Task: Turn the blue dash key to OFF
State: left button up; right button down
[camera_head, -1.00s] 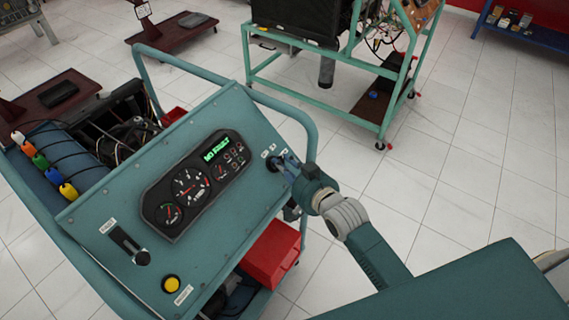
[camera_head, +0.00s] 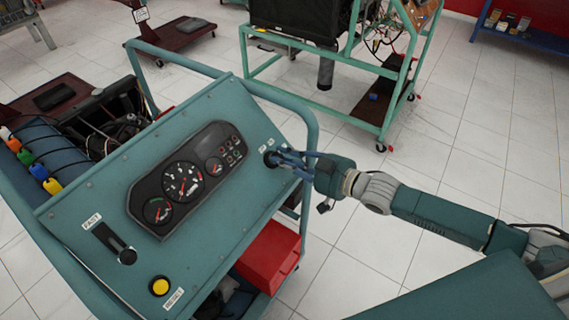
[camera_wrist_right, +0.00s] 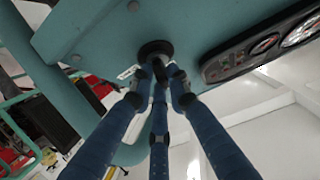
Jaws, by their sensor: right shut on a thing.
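The key switch (camera_head: 270,158) is a dark round socket near the right edge of the sloped teal dash panel (camera_head: 215,215); it also shows in the wrist view (camera_wrist_right: 154,48). My right gripper (camera_head: 281,158) reaches it from the right, its blue fingers shut on the key at the socket. In the wrist view the fingertips (camera_wrist_right: 160,76) close around the key just in front of the socket. The key is mostly hidden by the fingers, so its colour and exact angle cannot be told. The small labels around the socket are partly covered. My left gripper is not in view.
The gauge cluster (camera_head: 186,180) sits left of the switch, its display dark. A black slider (camera_head: 115,243) and a yellow button (camera_head: 160,286) are lower left. The stand's tubular rail (camera_head: 311,140) passes close by the right gripper. A red box (camera_head: 268,258) stands below.

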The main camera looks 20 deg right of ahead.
jog(key=shift+w+d+r+n+g+y+b, duration=0.15)
jog(key=shift+n+g+y+b, duration=0.2)
jog(key=shift+n+b, duration=0.35)
jog(key=c, duration=1.7)
grip_release()
jog(key=shift+o, duration=0.2)
jog(key=shift+s, duration=0.25)
jog(key=v, duration=1.1)
jog(key=shift+d, duration=0.25)
jog(key=shift+s, duration=0.1)
